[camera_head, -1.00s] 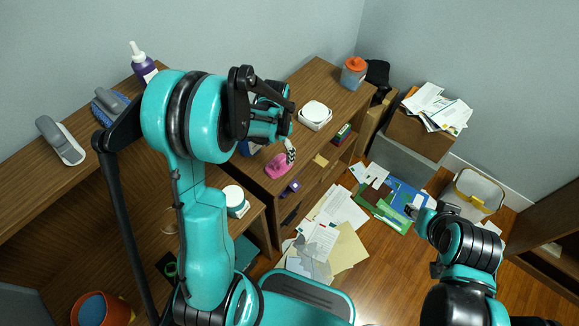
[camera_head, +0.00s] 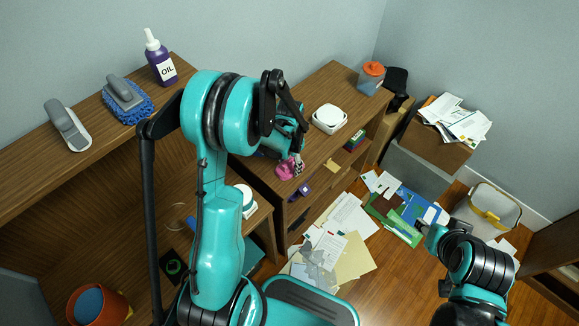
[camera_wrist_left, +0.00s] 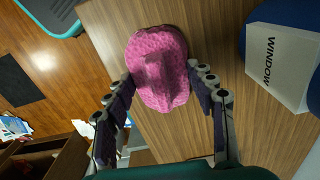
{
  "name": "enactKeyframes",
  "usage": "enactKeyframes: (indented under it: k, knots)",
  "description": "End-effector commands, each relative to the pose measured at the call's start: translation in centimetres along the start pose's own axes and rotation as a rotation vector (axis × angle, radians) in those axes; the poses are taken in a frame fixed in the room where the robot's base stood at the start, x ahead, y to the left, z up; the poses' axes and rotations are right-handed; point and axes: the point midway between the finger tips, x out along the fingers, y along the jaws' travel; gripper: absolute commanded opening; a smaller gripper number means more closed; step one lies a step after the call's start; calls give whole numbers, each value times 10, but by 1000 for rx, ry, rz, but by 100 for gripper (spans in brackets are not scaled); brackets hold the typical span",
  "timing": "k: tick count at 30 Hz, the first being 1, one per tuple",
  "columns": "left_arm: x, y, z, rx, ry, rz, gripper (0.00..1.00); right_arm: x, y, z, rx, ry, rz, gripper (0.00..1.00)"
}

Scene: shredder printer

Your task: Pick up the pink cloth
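The pink cloth (camera_head: 285,169) lies crumpled on the wooden cabinet top, near its front edge, partly hidden by my left gripper (camera_head: 297,163) in the head view. In the left wrist view the textured pink cloth (camera_wrist_left: 157,50) sits between the two dark-padded fingers of my left gripper (camera_wrist_left: 160,79). The fingers are spread, one on each side of the cloth and close to its edges. I cannot tell whether they touch it. My right gripper (camera_head: 430,236) is low at the right, above the floor papers, small and partly hidden by its arm.
A white and blue item marked WINDOW (camera_wrist_left: 285,62) is to the right of the cloth in the left wrist view. A white round-cornered container (camera_head: 329,119) and a small purple item (camera_head: 301,192) are nearby. Papers (camera_head: 325,250) cover part of the floor.

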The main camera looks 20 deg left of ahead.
Motion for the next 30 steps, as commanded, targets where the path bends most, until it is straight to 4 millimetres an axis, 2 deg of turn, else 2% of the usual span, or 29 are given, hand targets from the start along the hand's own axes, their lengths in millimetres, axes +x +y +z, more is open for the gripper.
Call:
enactKeyframes:
  k: [13, 17, 22, 30]
  knots:
    - [-4, 0, 0, 0, 0, 0, 27, -2, 0, -1, 0, 0, 0, 40]
    - [-17, 0, 0, 0, 0, 0, 27, -7, 0, -5, 0, 0, 0, 40]
    - [-48, 2, 0, 1, 0, 0, 27, -19, 0, -14, 0, 0, 0, 40]
    - [-84, 57, -37, 6, 0, 0, 27, -34, 0, -24, 0, 0, 0, 40]
